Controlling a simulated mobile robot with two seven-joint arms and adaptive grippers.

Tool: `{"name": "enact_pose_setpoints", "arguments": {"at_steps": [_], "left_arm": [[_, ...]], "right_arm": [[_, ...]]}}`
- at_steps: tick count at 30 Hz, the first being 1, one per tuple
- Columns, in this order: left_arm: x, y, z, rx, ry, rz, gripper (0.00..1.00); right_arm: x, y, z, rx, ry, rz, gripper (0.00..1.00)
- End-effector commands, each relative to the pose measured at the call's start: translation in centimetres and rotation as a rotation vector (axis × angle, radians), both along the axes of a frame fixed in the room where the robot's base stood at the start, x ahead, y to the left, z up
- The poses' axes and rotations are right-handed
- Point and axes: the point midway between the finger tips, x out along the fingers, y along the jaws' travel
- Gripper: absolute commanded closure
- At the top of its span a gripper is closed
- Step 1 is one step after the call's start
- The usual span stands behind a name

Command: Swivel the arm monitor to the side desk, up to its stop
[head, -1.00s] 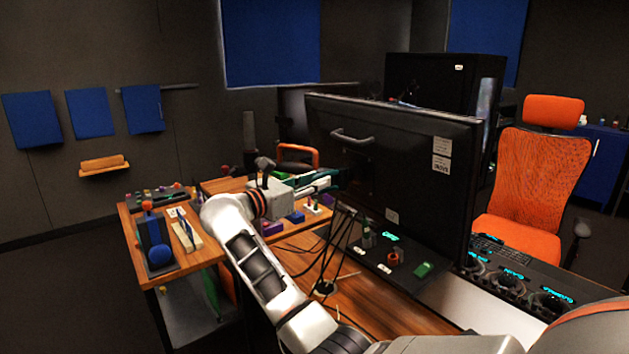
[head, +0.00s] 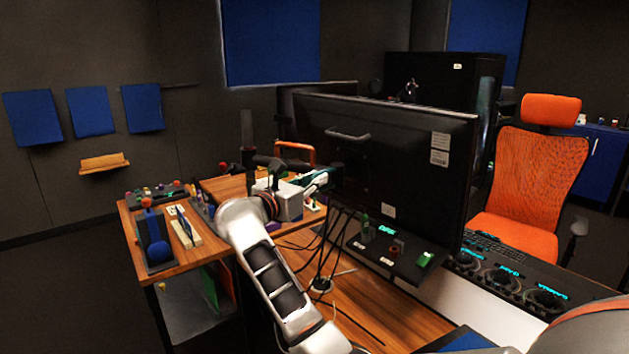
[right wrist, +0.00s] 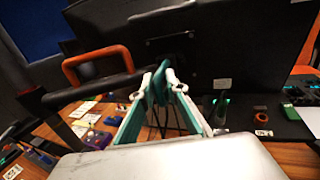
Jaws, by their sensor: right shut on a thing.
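My right gripper (head: 325,180) reaches to the monitor's left lower back. In the right wrist view its teal fingers (right wrist: 162,88) are closed together at the monitor's back; the exact part between them is hidden. My left gripper is not in view.
An orange handle (head: 297,150) shows behind my right gripper. Loose black cables (head: 318,255) hang to the wooden desk below the monitor. A control panel (head: 500,285) lies at the right, with an orange chair (head: 540,180) behind. A dark second screen (head: 310,100) stands behind.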

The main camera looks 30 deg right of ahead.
Motion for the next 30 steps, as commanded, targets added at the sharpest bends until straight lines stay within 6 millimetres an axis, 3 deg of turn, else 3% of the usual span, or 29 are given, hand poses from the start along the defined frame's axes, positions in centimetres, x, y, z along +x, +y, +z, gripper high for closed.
{"name": "enact_pose_setpoints", "arguments": {"at_steps": [16, 18, 30], "left_arm": [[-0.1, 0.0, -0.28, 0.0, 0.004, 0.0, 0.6], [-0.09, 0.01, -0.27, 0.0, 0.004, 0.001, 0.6], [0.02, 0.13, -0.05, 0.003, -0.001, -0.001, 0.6]], "right_arm": [[-1.0, -0.36, 0.06, -0.003, 0.0, 0.047, 1.0], [-1.0, -0.37, 0.07, -0.003, 0.0, 0.047, 0.76], [-1.11, -0.03, -0.02, -0.001, -0.001, 0.047, 0.75]]}}
